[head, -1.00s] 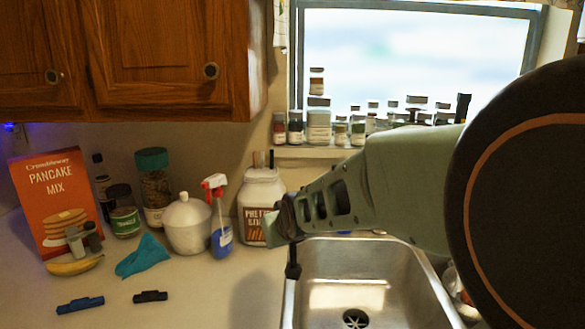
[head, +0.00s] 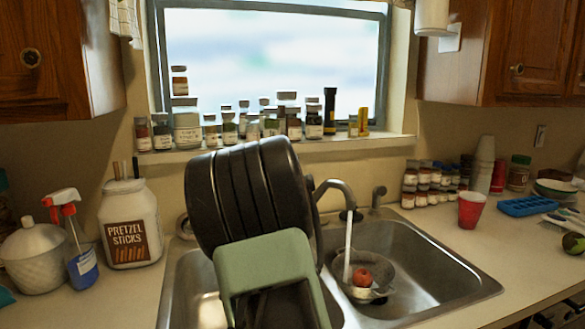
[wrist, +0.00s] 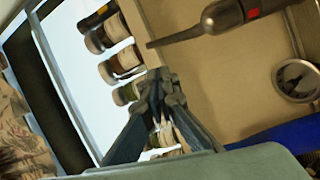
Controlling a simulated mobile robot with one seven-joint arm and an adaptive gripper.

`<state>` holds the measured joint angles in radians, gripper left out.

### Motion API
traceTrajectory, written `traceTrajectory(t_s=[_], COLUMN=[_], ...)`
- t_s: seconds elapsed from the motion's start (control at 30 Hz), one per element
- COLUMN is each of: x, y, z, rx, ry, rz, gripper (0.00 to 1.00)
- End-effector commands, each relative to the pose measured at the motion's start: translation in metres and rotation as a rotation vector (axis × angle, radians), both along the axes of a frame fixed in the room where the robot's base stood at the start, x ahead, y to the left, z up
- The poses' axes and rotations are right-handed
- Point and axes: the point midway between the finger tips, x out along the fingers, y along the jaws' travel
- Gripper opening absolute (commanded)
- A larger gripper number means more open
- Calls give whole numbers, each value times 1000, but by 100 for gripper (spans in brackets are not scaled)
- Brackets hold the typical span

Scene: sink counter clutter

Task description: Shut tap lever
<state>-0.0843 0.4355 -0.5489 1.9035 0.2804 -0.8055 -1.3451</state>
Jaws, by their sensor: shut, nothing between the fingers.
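The tap (head: 337,187) stands behind the double sink, its spout over the right basin. A stream of water (head: 348,252) runs from it into a pan holding a red round thing. In the wrist view, a grey metal tap body with a red mark (wrist: 225,14) is at the top, and a thin dark lever (wrist: 180,37) points left from it. My gripper (wrist: 160,78) is shut and empty, its fingertips below the lever's tip in the picture; a gap shows between them. In the head view my arm hides my gripper, the tap lever and part of the tap base.
Jars (head: 187,128) and a black bottle (head: 330,111) line the window sill (head: 375,143) behind the tap. A side sprayer (head: 378,197) stands right of the tap. A pretzel jar (head: 130,222) stands left of the sink and a red cup (head: 471,209) right.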

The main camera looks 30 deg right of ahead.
Motion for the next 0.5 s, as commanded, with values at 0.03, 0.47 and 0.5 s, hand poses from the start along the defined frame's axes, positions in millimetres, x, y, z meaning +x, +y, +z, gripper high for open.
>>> traceTrajectory(t_s=[0.03,0.47,0.5], x=[1,45,50], y=[-3,-34,-38], z=[0,8,9], rx=[-11,-15,-13], ry=[0,-1,1], rz=[-5,-6,-6], gripper=[0,0,0])
